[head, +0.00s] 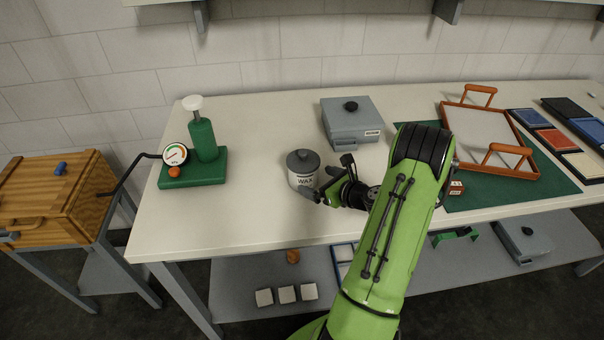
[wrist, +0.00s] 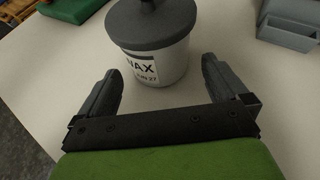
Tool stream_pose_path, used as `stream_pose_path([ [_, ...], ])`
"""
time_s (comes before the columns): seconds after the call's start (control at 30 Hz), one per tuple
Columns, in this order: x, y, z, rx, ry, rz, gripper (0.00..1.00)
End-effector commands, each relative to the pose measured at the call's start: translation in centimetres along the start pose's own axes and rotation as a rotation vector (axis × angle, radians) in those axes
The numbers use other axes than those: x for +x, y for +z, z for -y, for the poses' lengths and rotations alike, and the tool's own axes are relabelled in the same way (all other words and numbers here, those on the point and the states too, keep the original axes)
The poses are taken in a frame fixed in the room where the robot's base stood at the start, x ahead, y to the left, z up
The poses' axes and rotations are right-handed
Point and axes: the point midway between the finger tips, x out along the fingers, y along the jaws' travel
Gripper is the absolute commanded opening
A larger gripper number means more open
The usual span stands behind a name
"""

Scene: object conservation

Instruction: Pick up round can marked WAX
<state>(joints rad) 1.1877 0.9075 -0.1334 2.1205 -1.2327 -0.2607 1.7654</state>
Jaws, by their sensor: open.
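The round can marked WAX (head: 301,169) stands upright on the white table, light grey with a dark grey lid and knob. It also shows in the wrist view (wrist: 165,62), its WAX label facing my gripper. My gripper (head: 328,181) is beside the can at its right front in the head view. In the wrist view my gripper (wrist: 159,82) is open, with one finger on each side of the can's near part. The fingers look apart from the can, and nothing is held. The can's lid knob is cut off at the top of the wrist view.
A grey lidded box (head: 351,123) stands behind the can. A green pump with a gauge (head: 203,142) is at the left. An orange-framed tray (head: 487,139) lies on a green mat (head: 468,199) at the right.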

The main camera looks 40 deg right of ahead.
Motion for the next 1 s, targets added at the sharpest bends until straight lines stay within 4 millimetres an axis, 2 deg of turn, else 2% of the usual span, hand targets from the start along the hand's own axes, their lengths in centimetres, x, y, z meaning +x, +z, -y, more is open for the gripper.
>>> stream_pose_path([
  [0.3, 5.1, 0.4, -0.3, -0.004, 0.002, 0.0, 1.0],
  [0.57, 5.7, 0.4, -0.2, -0.001, 0.0, 0.0, 1.0],
  [1.0, 5.6, 0.4, -0.2, -0.002, 0.0, 0.0, 0.34],
])
